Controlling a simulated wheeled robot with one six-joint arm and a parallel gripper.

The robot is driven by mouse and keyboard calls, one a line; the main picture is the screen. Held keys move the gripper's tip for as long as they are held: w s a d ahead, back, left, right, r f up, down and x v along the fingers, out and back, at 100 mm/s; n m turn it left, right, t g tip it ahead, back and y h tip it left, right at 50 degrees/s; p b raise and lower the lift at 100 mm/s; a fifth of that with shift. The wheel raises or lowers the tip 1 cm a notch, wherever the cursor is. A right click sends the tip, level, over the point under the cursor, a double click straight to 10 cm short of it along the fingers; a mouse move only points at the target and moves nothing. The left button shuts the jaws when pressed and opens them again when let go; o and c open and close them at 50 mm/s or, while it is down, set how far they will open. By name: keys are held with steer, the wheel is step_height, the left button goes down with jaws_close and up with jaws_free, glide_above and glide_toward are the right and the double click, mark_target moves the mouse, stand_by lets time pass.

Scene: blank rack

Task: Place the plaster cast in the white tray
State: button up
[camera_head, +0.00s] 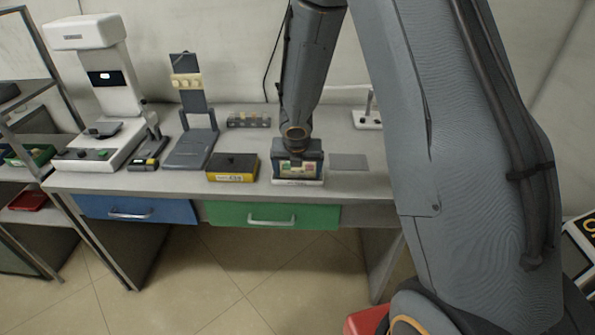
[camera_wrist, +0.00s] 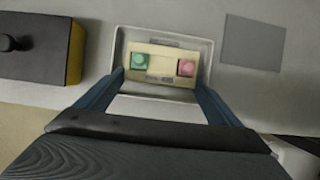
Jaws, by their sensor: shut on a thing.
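The plaster cast (camera_wrist: 160,64) is a cream block with a green piece on its left and a pink piece on its right. My gripper (camera_wrist: 160,80) is shut on it, one finger at each side. The white tray (camera_wrist: 203,45) lies beneath, and the cast is within its rim in the wrist view. I cannot tell whether the cast touches the tray floor. In the head view my gripper (camera_head: 298,167) points down over the tray (camera_head: 298,183), with the cast (camera_head: 290,169) partly hidden by the fingers.
A black and yellow box (camera_head: 233,168) stands just left of the tray. A flat grey square (camera_head: 349,162) lies to its right. A dark stand (camera_head: 190,148) and a white machine (camera_head: 100,150) are farther left. A small rack (camera_head: 249,120) is behind. The bench edge is in front.

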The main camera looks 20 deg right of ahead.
steer(key=o, duration=1)
steer(key=shift+f, duration=0.1)
steer(key=p+v, duration=0.6)
steer(key=v, duration=0.6)
steer(key=s+r+m+g, duration=0.1)
steer(key=s+r+m, duration=0.1)
steer(key=s+m, duration=0.5)
steer(key=s+d+r+m+y, duration=0.1)
steer(key=s+r+m, duration=0.2)
steer(key=m, duration=1.1)
steer(key=s+r+m+g, duration=0.1)
steer(key=s+r+m, duration=0.1)
steer(key=s+m, duration=0.8)
steer(key=shift+s+d+r+m+g, duration=0.15)
steer(key=shift+s+r+m+g, duration=0.2)
steer(key=shift+m, duration=0.45)
steer(key=shift+f+b, duration=0.1)
steer(key=shift+b, duration=0.2)
